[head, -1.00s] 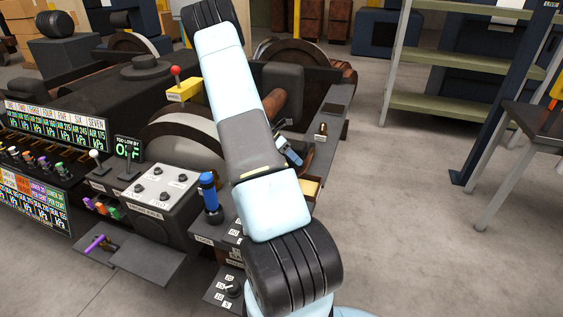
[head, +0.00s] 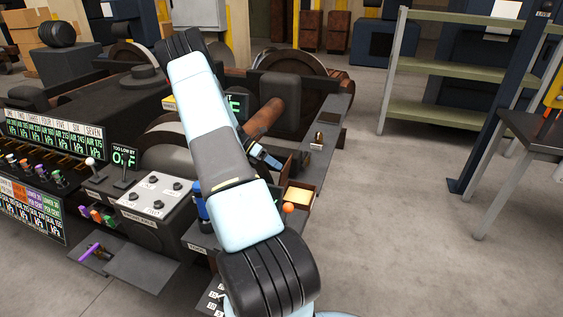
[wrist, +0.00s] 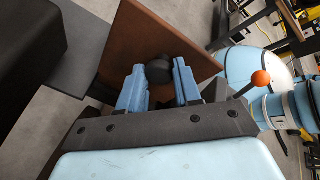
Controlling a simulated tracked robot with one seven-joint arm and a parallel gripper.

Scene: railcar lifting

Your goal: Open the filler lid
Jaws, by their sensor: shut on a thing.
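In the wrist view, my gripper (wrist: 158,72) has its two blue fingers on either side of a round black knob (wrist: 158,70) and is shut on it. The knob stands on a square brown panel (wrist: 160,33), which looks like the filler lid. How far the panel is raised I cannot tell. In the head view, my gripper (head: 264,158) is small and partly hidden by my arm, just beyond a yellow-lined open box (head: 300,197). The knob cannot be made out there.
An orange-ball lever (head: 288,208) stands near the box and close to my arm. Green shelving (head: 450,100) stands at the right. The floor between is clear.

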